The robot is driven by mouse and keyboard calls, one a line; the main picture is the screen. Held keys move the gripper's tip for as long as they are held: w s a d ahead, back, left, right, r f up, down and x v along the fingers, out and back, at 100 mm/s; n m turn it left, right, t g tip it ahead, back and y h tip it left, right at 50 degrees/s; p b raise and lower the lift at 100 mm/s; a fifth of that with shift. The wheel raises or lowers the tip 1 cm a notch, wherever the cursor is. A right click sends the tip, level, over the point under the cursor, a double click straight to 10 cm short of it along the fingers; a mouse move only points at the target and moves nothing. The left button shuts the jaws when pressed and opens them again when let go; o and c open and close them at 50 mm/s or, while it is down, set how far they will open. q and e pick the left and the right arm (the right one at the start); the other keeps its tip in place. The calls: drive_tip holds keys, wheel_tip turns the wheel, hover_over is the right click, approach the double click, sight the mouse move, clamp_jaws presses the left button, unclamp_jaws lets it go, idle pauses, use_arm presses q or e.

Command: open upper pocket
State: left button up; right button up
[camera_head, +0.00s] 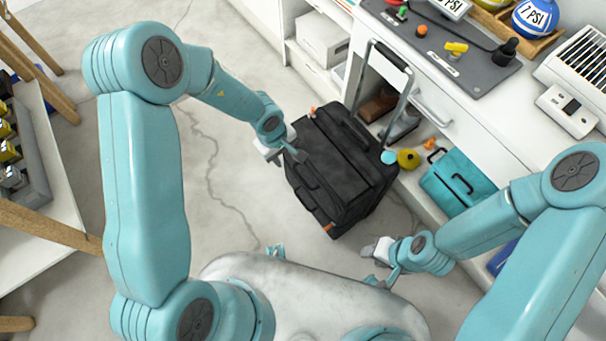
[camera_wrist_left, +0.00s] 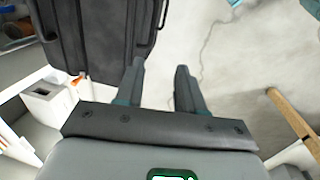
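A black suitcase (camera_head: 345,152) with an extended handle (camera_head: 383,60) stands on the floor in the middle of the head view. Zip seams run along its top and front, and small orange tags sit at two corners. I cannot tell whether its upper pocket is open. My left gripper (camera_head: 283,151) is at the suitcase's left edge. In the left wrist view its two fingers (camera_wrist_left: 160,88) are apart with nothing between them, beside the suitcase (camera_wrist_left: 95,35). My right gripper (camera_head: 376,264) is low, in front of the suitcase and apart from it, with its fingers seeming spread and empty.
A white desk with drawers (camera_head: 450,110) stands behind and right of the suitcase. A teal case (camera_head: 455,183) and a yellow roll (camera_head: 408,158) lie on the low shelf. A white-topped bench (camera_head: 50,215) is at left. Bare floor lies between.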

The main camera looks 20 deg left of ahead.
use_arm(q)
drive_tip(key=b, duration=1.3)
approach(299, 175)
drive_tip(key=f, duration=0.5)
drive_tip(key=d+f, duration=0.1)
drive_tip(key=f, duration=0.1)
drive_tip(key=shift+w+f, duration=0.4)
clamp_jaws()
